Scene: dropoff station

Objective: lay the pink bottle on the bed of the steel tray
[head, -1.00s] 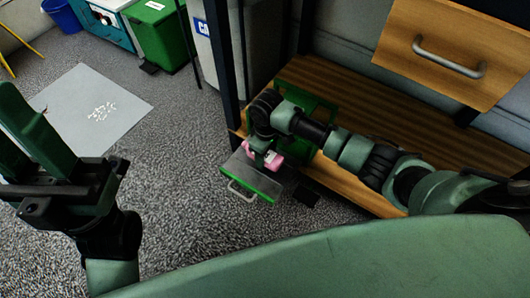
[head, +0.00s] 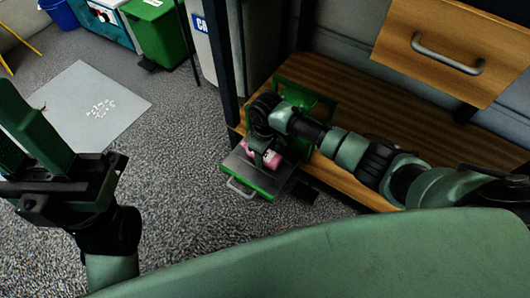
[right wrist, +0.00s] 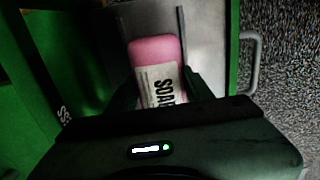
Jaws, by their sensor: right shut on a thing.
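My right gripper (right wrist: 160,88) is shut on the bottle, one finger on each side. Whether the bottle touches the bed is hard to tell. My left gripper (head: 30,125) is empty and open, far left of the tray.
A green frame (head: 328,108) stands behind the tray on a wooden shelf (head: 400,135). A dark post (head: 222,60) rises at the shelf's left corner. A wooden drawer with a handle (head: 447,58) hangs above. Open floor with a grey mat (head: 75,95) lies left.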

